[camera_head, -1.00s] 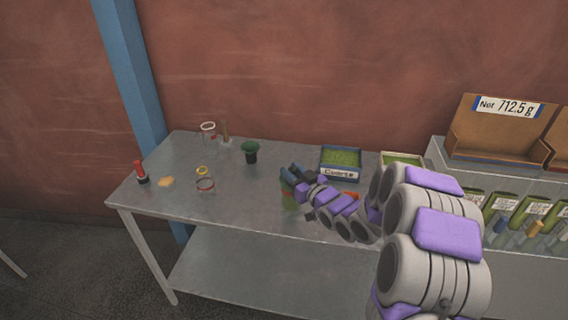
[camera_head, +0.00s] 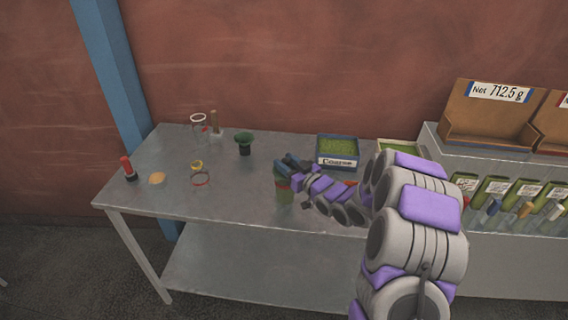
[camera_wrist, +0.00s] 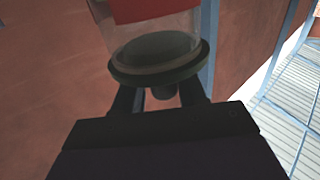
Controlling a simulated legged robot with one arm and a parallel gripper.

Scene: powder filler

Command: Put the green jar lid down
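The green jar lid (camera_wrist: 160,62) shows in the wrist view as a dark green disc with a small knob. It sits against the mouth of a clear jar (camera_wrist: 190,24) with a red band. My gripper (camera_wrist: 160,98) has one finger on each side of the knob, with gaps showing, so it looks open. In the head view my gripper (camera_head: 284,166) is over the jar (camera_head: 284,190), which stands greenish on the metal table (camera_head: 235,205). The lid is mostly hidden there by the fingers.
A green-filled tray (camera_head: 337,161) labelled Coarse stands behind my gripper. A dark green funnel-like piece (camera_head: 244,139), a glass vessel (camera_head: 198,124), a red-topped item (camera_head: 128,168) and small rings (camera_head: 200,180) stand further left.

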